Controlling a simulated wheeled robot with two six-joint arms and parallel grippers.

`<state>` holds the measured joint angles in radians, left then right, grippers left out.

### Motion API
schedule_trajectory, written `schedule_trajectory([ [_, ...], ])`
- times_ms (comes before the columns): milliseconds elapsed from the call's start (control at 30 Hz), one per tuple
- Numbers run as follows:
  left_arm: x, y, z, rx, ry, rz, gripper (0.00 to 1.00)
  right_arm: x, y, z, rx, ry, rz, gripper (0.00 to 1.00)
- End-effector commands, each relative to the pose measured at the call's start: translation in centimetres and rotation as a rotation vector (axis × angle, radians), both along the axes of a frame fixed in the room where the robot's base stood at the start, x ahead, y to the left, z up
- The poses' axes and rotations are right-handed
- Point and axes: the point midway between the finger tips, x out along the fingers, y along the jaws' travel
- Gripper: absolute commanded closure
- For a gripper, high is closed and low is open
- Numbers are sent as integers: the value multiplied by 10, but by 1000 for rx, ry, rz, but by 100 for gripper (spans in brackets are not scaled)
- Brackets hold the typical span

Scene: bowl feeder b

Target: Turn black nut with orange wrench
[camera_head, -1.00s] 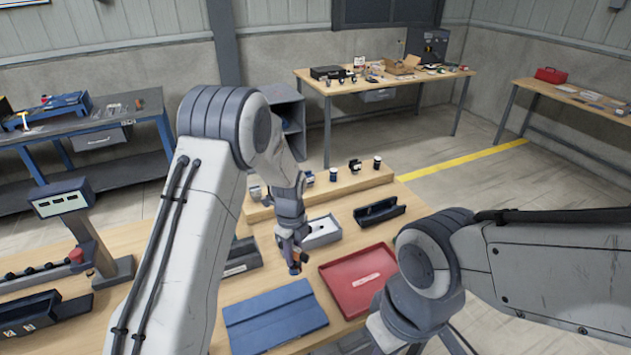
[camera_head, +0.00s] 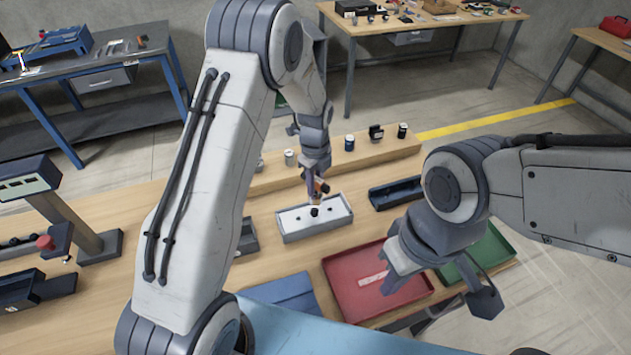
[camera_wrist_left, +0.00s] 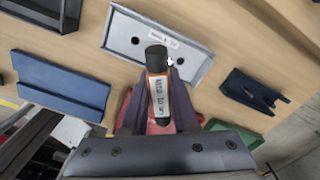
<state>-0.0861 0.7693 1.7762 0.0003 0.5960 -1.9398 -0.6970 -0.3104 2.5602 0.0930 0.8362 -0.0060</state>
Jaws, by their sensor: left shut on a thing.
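The orange wrench (camera_wrist_left: 149,96) is in my left gripper (camera_wrist_left: 160,104), whose two fingers are closed on either side of it in the left wrist view. It has a white label and a black socket end. In the head view my left gripper (camera_head: 317,180) holds it over the light grey tray (camera_head: 288,236), with the black end low over the tray floor. Small dark round spots show on that floor; I cannot tell which is the black nut (camera_wrist_left: 135,40), or whether the socket touches anything. My right gripper (camera_head: 395,275) hangs over the red tray, its jaw opening unclear.
A red tray (camera_head: 428,297) and a green tray (camera_head: 497,249) lie at front right. A black holder (camera_head: 394,193) stands right of the grey tray. A raised wooden ledge (camera_head: 385,150) with several small parts runs behind. A blue panel (camera_head: 285,293) lies in front.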

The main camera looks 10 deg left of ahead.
Motion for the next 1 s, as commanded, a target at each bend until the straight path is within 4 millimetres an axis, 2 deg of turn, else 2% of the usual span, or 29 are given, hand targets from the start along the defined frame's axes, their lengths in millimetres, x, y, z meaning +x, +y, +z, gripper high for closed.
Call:
schedule_trajectory([
  [167,1,2,-6,-1,0,1,100,0,0,-4,0,0,0,100],
  [600,1,3,-42,0,0,2,100,0,0,-29,0,0,-5,100],
  [1000,1,3,-43,0,-1,2,100,0,0,-30,0,0,-5,100],
])
